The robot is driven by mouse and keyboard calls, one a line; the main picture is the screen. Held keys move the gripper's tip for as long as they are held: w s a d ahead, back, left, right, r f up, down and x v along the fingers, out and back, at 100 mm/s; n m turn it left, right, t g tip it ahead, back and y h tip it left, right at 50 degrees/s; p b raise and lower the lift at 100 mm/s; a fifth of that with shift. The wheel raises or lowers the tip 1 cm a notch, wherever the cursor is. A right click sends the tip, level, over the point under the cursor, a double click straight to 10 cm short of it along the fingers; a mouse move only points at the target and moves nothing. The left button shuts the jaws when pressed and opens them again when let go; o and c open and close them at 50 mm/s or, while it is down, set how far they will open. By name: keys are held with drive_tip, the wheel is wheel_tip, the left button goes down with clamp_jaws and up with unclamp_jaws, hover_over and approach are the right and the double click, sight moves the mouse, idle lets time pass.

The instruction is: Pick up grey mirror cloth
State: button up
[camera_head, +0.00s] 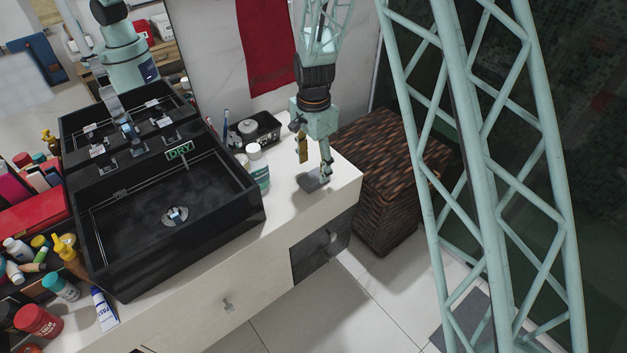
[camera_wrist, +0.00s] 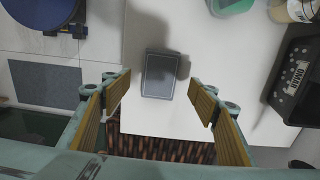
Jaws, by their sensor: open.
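The grey mirror cloth (camera_head: 313,181) is a small flat dark-grey rectangle with a paler border line. It lies on the white countertop near its right end. In the wrist view the cloth (camera_wrist: 160,76) lies ahead, between and just beyond the two fingers, with a shadow over its upper part. My gripper (camera_head: 314,160) points down above the cloth in the head view; it also shows in the wrist view (camera_wrist: 160,95). Its yellow-padded fingers are apart with nothing between them. The head view does not clearly show the height of the fingertips over the counter.
A black sink (camera_head: 255,217) stands left on the counter (camera_head: 341,184). A teal-labelled jar (camera_head: 259,178) and a black tray (camera_head: 271,125) stand close to the gripper's left. A woven brown basket (camera_head: 385,175) stands right of the counter. Bare counter surrounds the cloth.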

sight(314, 177)
drive_tip(key=shift+f+b, duration=0.4)
drive_tip(key=shift+f, duration=1.7)
drive_tip(key=shift+c, duration=0.9)
drive_tip(key=c, duration=0.8)
